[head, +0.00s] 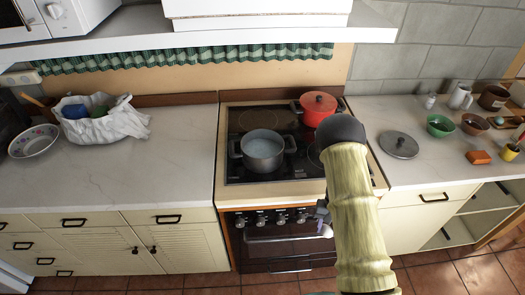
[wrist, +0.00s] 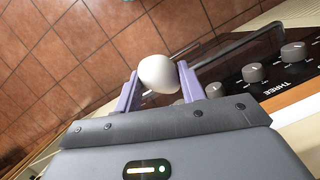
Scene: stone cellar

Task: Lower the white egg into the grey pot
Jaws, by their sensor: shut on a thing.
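The grey pot (head: 263,156) stands on the front left part of the black stove top, open, with pale liquid inside. The white egg (wrist: 158,73) is held between the two lilac fingers of my gripper (wrist: 158,84). In the head view my gripper (head: 322,214) is partly hidden behind my arm, in front of the oven and below the stove top's level. The egg shows there as a small white shape (head: 326,231) at the fingertips. It is apart from the pot, which is higher up and to the left.
A grey lid (head: 398,145) lies on the right counter, near a green bowl (head: 440,125). A white bag (head: 105,122) and a bowl (head: 34,141) stand on the left counter. Oven knobs (wrist: 254,73) are close to my gripper.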

